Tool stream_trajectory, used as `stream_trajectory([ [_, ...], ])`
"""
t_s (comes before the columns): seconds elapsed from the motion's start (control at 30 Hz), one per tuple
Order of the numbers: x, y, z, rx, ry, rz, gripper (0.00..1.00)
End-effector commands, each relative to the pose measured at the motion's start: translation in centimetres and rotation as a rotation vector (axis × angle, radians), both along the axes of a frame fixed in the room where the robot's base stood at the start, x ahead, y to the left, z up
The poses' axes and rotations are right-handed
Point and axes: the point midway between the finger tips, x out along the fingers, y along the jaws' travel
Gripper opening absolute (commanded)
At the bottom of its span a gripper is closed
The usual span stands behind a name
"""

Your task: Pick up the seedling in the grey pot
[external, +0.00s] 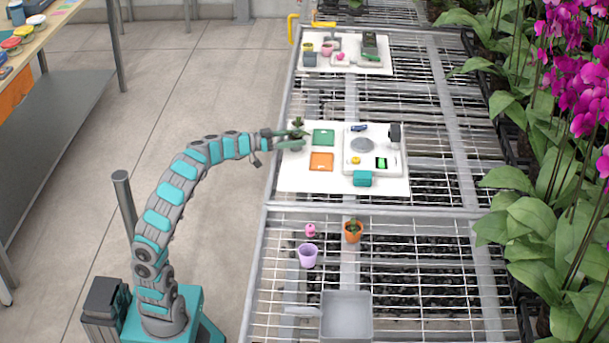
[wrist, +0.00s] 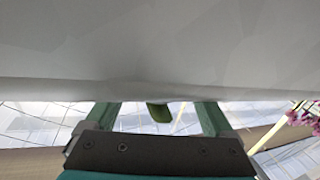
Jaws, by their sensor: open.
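My gripper (external: 297,140) is at the left edge of the middle white board (external: 292,180), its green fingers apart. A small dark-green seedling (external: 297,122) shows right at the upper finger; its pot is mostly hidden, so I cannot tell the colour. In the wrist view, my gripper (wrist: 160,108) has a finger on each side, and a green leaf (wrist: 158,112) shows between them, with gaps at both sides. A large plain grey surface (wrist: 160,50) fills the upper half of that view; I cannot tell whether it is the pot. Contact is not visible.
On the middle board are a green tray (external: 323,137), an orange tray (external: 321,161), a scale-like device (external: 362,145) and a teal box (external: 362,179). Nearer stand a lilac pot (external: 308,256), an orange potted plant (external: 353,232) and a grey bin (external: 346,316). Orchids (external: 540,215) line the right.

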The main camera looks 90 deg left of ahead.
Motion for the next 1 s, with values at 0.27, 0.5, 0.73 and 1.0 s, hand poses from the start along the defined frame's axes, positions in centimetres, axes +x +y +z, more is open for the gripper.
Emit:
stream_trajectory([
  [0.27, 0.15, 0.07, 0.04, -0.001, 0.0, 0.0, 0.81],
  [0.5, 0.14, 0.06, 0.04, 0.0, 0.0, 0.0, 0.54],
  [0.73, 0.13, 0.05, 0.04, 0.0, 0.0, 0.0, 0.28],
  [1.0, 0.13, 0.04, 0.05, 0.0, -0.001, 0.0, 0.07],
])
